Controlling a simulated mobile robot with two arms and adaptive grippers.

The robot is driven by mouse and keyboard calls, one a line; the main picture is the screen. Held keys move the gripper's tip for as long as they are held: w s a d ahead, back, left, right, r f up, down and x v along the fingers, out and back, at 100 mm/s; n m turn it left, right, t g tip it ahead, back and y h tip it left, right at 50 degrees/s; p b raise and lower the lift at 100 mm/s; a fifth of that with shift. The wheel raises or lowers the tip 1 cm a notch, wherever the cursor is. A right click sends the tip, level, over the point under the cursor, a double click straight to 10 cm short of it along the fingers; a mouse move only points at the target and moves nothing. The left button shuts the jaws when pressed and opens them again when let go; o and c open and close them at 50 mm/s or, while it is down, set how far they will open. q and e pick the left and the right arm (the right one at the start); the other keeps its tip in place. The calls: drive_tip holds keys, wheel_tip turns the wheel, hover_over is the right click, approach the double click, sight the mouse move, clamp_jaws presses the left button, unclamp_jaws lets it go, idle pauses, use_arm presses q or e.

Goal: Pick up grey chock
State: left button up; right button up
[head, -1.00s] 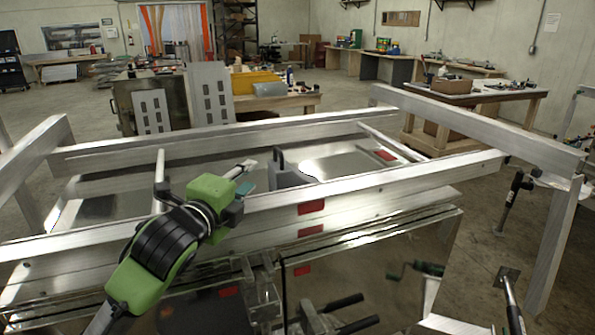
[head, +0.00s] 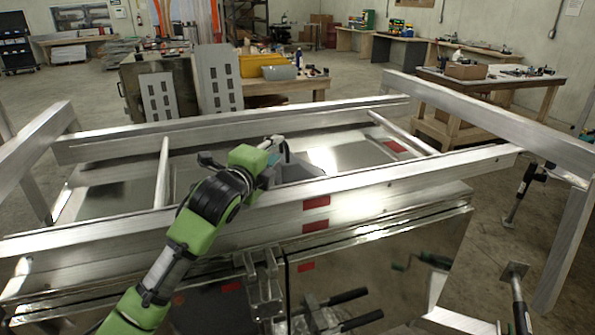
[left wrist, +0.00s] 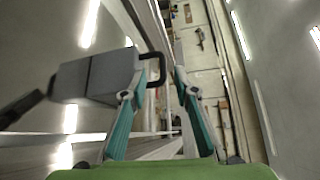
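The grey chock (head: 300,170) sits inside the aluminium trailer (head: 340,192), just behind its near rail. My left gripper (head: 280,150) reaches over that rail and partly hides the chock. In the left wrist view the chock (left wrist: 98,75) is a grey block to the left, with a dark handle (left wrist: 168,68) on its right side. My left gripper's teal fingers (left wrist: 165,72) are open. The handle shows near the fingertips; whether it lies between them or beyond them I cannot tell. My right gripper is in neither view.
The trailer's near rail (head: 420,170) runs under my left forearm. A crossbar (head: 161,172) lies left of the gripper. Upright slotted panels (head: 218,80) stand behind the trailer. A wooden workbench (head: 480,90) stands at the back right.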

sight(282, 159)
use_arm(q)
drive_tip(key=x, duration=0.1)
drive_tip(key=p+x, duration=0.1)
drive_tip(key=x, duration=0.2)
drive_tip(key=shift+d+r+p, duration=0.15)
drive_tip(key=shift+r+p, duration=0.1)
drive_tip(key=shift+p, duration=0.05)
drive_tip(key=shift+w+d+f, duration=0.1)
drive_tip(key=shift+w+d, duration=0.05)
drive_tip(key=shift+w, duration=0.25)
clamp_jaws()
